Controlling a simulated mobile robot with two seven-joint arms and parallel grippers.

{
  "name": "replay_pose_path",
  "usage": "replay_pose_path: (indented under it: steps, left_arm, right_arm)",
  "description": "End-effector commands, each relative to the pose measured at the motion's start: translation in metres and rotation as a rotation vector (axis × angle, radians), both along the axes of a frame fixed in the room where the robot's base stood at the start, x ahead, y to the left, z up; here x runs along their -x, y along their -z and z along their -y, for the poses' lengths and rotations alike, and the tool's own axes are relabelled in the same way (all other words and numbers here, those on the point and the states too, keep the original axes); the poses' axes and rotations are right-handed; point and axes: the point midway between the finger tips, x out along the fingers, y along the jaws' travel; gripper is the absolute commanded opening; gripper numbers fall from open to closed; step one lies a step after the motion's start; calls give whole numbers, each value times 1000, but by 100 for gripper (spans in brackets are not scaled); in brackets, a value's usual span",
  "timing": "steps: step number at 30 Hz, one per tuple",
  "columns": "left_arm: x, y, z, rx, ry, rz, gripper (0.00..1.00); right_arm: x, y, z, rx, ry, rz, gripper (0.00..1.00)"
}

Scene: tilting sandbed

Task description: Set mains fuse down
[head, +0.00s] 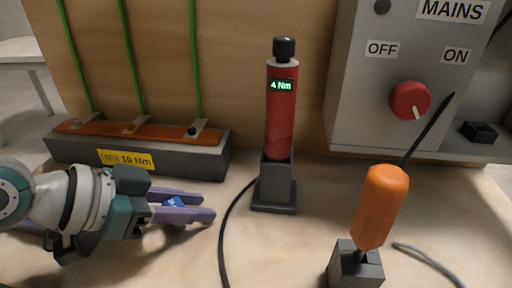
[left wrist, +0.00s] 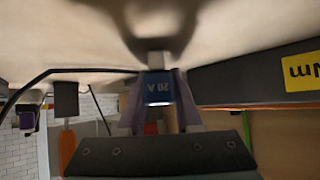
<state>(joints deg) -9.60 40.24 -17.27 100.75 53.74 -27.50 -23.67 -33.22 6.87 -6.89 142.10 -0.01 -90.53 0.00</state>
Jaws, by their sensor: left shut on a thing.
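The mains fuse (head: 174,203) is a small blue body between the purple fingers of my left gripper (head: 208,206). In the left wrist view the fuse (left wrist: 158,87) reads "20 A" and has a pale end cap pointing at the tabletop (left wrist: 90,38). My left gripper (left wrist: 158,100) is shut on it, with a finger on each side. It is low over the bench, in front of the dark terminal block (head: 190,160). A dark shadow lies at the end cap; I cannot tell whether the cap touches the bench. My right gripper is not in view.
A red torque screwdriver (head: 281,120) reading "4 Nm" stands in a dark holder (head: 275,195). An orange-handled tool (head: 380,205) stands in another holder (head: 356,268). The grey MAINS box (head: 360,110) with its red knob (head: 410,100) stands behind. A black cable (head: 222,235) crosses the bench right of my gripper.

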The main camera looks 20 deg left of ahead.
Motion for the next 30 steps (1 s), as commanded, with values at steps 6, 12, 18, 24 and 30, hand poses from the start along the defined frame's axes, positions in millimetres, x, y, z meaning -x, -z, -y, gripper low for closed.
replay_pose_path:
  steps: [6,12,18,24,30]
  left_arm:
    - [0,2,0,0,0,0,49]
    - [0,2,0,0,0,0,63]
    - [0,0,0,0,0,0,63]
    - [15,-15,-10,-4,0,-3,63]
    - [45,-42,-26,-4,6,-6,63]
  right_arm:
    - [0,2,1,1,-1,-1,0]
    - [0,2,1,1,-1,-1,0]
    - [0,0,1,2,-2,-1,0]
    - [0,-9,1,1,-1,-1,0]
    - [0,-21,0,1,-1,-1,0]
